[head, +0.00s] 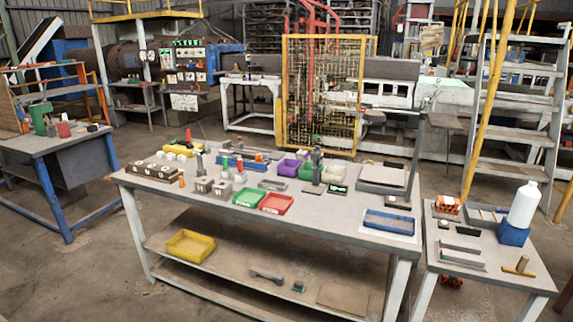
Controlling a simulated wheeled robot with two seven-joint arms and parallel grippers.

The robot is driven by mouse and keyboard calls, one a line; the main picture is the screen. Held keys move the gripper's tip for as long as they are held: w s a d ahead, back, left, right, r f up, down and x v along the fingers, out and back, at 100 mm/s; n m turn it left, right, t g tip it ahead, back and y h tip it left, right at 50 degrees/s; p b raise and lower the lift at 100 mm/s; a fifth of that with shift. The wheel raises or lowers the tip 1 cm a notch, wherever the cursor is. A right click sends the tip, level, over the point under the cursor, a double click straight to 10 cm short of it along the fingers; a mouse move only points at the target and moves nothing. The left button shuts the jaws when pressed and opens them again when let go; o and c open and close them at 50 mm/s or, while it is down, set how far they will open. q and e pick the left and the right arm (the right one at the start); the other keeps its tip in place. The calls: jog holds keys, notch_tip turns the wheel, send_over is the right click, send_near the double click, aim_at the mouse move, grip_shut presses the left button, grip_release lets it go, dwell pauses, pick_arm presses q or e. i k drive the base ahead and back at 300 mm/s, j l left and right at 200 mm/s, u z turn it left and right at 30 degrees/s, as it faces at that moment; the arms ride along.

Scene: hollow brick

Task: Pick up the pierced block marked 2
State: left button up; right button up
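Two small grey blocks with dark openings (204,185) (222,188) stand side by side near the front left of the main table (335,212). An orange-red block with what look like holes (447,204) stands at the back left of the smaller right table. All are too small for me to read a mark, so I cannot tell which block bears the 2. Neither of my grippers shows in the head view.
A green tray (248,197) and a red tray (276,204) lie right of the grey blocks. A long brown holder (157,172) lies to their left. A white bottle (524,204) stands in a blue base on the right table.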

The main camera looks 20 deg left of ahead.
aim_at(203, 185)
jog(key=u, duration=1.2)
